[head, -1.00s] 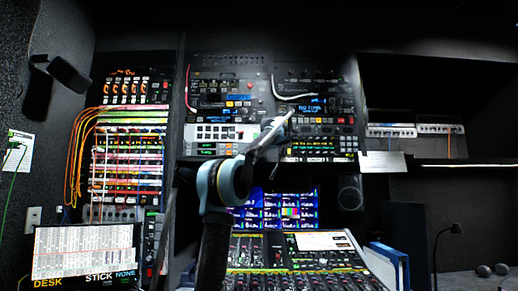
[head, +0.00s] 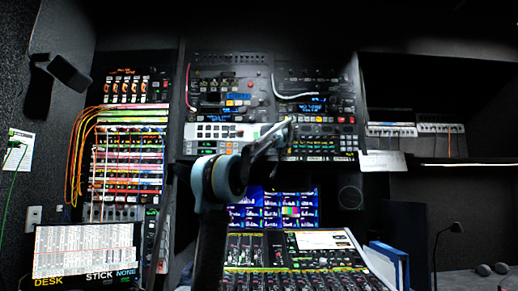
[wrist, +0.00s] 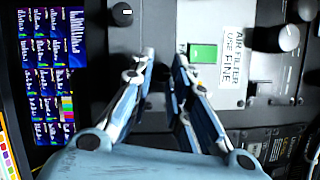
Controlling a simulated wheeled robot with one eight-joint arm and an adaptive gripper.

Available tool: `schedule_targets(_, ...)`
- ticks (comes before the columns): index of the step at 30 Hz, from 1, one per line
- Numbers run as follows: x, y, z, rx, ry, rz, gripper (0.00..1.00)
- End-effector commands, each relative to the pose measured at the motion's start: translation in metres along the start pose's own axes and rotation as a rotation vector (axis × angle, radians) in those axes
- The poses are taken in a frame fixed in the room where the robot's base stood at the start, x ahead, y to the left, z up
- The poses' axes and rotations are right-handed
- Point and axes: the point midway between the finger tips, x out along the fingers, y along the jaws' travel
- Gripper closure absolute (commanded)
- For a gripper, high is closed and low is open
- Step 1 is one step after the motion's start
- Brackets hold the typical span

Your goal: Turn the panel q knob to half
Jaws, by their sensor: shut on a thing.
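My gripper (wrist: 164,58) is in front of a grey panel (wrist: 232,90) in the wrist view, its two fingers close together around a small dark part. That part is mostly hidden between the fingertips; I take it to be the panel q knob, but its pointer and angle cannot be read. In the head view my arm reaches up to the right-hand rack (head: 318,95), and the gripped part cannot be made out there.
In the wrist view, a green button (wrist: 203,53) and an "AIR FILTER USE FINE" label (wrist: 239,57) lie just right of the fingers. Screens (wrist: 50,75) fill the left.

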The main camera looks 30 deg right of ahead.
Motion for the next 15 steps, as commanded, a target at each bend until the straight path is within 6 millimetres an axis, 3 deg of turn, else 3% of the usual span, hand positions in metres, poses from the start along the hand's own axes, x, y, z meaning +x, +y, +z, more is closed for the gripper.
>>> schedule_targets(2,-0.0001,0.0023,-0.0012,-0.005,0.001,0.004,1.00)
schedule_targets(3,-0.0001,0.0023,-0.0012,-0.005,0.001,0.004,0.80)
schedule_targets(6,-0.0001,0.0019,-0.0012,-0.004,0.001,0.003,0.63)
schedule_targets(15,-0.0005,0.0007,-0.0007,-0.002,0.001,0.002,0.63)
